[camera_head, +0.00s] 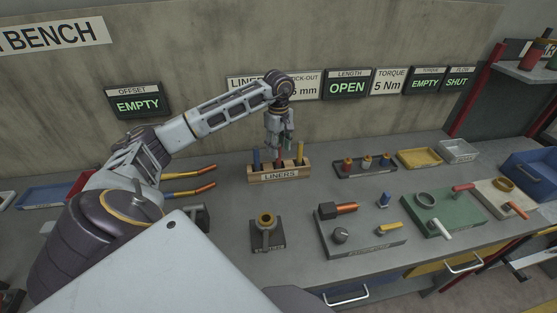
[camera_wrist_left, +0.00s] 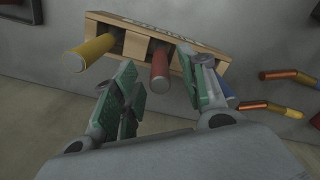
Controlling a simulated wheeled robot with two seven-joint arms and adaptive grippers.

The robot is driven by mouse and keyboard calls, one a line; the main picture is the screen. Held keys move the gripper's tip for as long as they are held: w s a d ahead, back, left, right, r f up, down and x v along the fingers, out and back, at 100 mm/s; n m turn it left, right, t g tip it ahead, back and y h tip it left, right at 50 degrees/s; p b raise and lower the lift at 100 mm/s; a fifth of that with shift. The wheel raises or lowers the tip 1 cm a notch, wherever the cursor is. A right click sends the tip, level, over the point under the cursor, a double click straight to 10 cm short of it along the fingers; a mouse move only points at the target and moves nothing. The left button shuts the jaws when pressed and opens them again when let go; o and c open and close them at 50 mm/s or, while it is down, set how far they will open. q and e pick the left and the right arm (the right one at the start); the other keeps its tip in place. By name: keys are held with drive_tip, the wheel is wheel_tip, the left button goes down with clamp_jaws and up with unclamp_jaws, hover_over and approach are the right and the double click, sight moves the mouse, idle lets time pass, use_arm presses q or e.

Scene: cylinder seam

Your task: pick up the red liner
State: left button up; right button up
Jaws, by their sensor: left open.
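The red liner (camera_wrist_left: 160,66) stands in the middle slot of the wooden liner rack, between a yellow liner (camera_wrist_left: 92,51) and a blue liner (camera_head: 256,160). The rack (camera_head: 262,175) is labelled LINERS and sits on the bench near the back wall. My left gripper (camera_head: 283,143) is above the rack, pointing down over the red liner, which it partly hides in the head view. In the left wrist view its fingers (camera_wrist_left: 165,88) are open and apart, with the red liner's top between and just beyond them. I see no contact. My right gripper is not in view.
A fixture block with a yellow-ringed post (camera_head: 266,232) stands in front of the rack. A dark tray of small parts (camera_head: 365,164) is to the right. Wall signs hang behind my arm.

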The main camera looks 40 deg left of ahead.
use_arm(q)
drive_tip(key=shift+f, duration=0.55)
clamp_jaws()
